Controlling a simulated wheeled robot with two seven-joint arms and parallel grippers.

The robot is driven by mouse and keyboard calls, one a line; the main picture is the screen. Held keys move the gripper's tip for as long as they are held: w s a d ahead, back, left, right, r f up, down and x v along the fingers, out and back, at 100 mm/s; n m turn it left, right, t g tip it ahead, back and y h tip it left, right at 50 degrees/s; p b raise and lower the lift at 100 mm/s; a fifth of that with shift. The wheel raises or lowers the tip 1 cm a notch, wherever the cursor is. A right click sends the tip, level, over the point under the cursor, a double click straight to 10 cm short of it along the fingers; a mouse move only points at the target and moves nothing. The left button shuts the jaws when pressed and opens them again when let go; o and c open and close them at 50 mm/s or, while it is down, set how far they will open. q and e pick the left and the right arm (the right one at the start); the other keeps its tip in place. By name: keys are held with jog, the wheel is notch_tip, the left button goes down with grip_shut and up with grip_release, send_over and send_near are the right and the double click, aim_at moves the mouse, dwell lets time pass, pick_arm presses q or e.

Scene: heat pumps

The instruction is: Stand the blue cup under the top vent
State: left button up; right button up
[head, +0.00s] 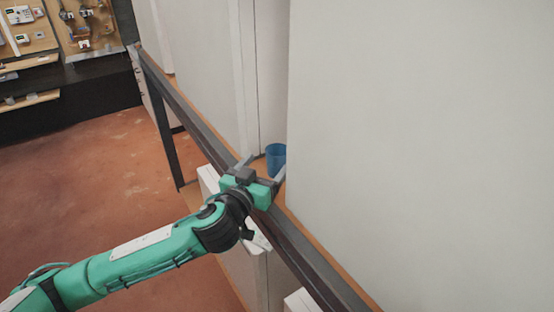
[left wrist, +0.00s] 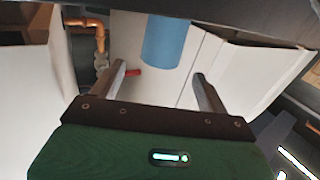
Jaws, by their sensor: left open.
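The blue cup (head: 276,156) stands in the narrow gap between the tall pale cabinets, on the brown shelf surface behind the dark rail. My left gripper (head: 266,166) is just in front of the cup, with its fingers open and pointing toward it. In the left wrist view the cup (left wrist: 162,42) is ahead of the open fingers (left wrist: 160,72), roughly centred between them and apart from them. I cannot make out the top vent. My right gripper is not in view.
A large pale panel (head: 420,130) closes off the right side of the gap, and another pale cabinet (head: 205,65) stands left of it. The dark rail (head: 200,125) runs below. A copper pipe (left wrist: 97,32) and a small red part (left wrist: 133,72) show near the left finger.

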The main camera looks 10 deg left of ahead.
aim_at(272, 157)
pick_arm(q)
jog(key=p+x, duration=0.2)
jog(key=x, duration=0.1)
jog(key=shift+w+r, duration=0.1)
jog(key=shift+r, duration=0.25)
jog(key=shift+w+d+f, duration=0.15)
jog(key=shift+w+f, duration=0.05)
jog(key=shift+w, duration=0.3)
jog(key=shift+c, duration=0.3)
jog(key=c, duration=1.1)
